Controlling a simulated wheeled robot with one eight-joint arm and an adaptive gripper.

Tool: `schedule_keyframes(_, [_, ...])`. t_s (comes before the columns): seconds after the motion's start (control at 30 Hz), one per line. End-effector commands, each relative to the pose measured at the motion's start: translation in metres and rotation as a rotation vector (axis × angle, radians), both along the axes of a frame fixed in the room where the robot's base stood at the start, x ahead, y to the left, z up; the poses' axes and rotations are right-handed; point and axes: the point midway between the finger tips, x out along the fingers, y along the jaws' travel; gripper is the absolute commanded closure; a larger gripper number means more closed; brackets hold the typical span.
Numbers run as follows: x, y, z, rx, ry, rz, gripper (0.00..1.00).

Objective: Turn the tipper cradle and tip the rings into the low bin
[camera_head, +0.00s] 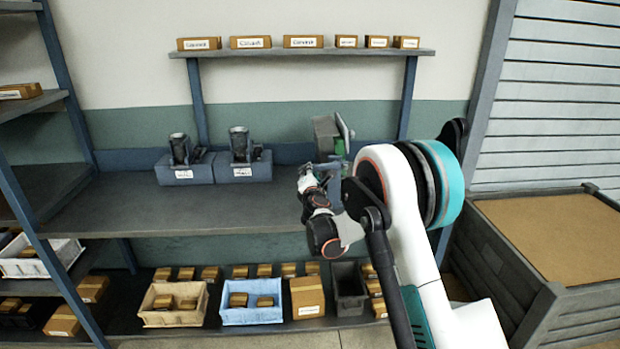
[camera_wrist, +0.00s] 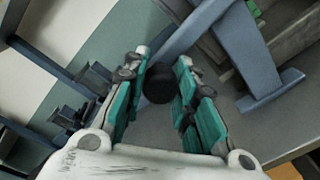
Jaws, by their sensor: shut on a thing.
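My gripper (camera_wrist: 160,80) has its teal-padded fingers on either side of a dark round knob (camera_wrist: 158,92) in the wrist view and is shut on it. The knob sits by a blue-grey frame (camera_wrist: 243,48), apparently part of the tipper cradle. In the head view a grey block with green parts (camera_head: 326,136), likely the same fixture, stands at the back right of the bench, partly hidden by my gripper (camera_head: 328,180) and arm. I cannot make out the rings. A dark grey bin (camera_head: 349,291) on the low shelf may be the low bin.
Two blue-grey stands with dark fixtures (camera_head: 186,172) (camera_head: 242,169) are on the bench (camera_head: 150,212). A beige bin (camera_head: 172,318) and a light blue bin (camera_head: 251,315) stand below. A large grey crate (camera_head: 500,262) is at the right. The bench's front left is clear.

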Motion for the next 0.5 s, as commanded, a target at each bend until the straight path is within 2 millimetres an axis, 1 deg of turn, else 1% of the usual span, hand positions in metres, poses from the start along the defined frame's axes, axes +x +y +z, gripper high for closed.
schedule_keyframes(0.03, [0.000, -0.003, 0.003, 0.024, 0.001, -0.005, 1.00])
schedule_keyframes(0.5, [0.000, -0.004, 0.026, 0.257, 0.000, -0.006, 1.00])
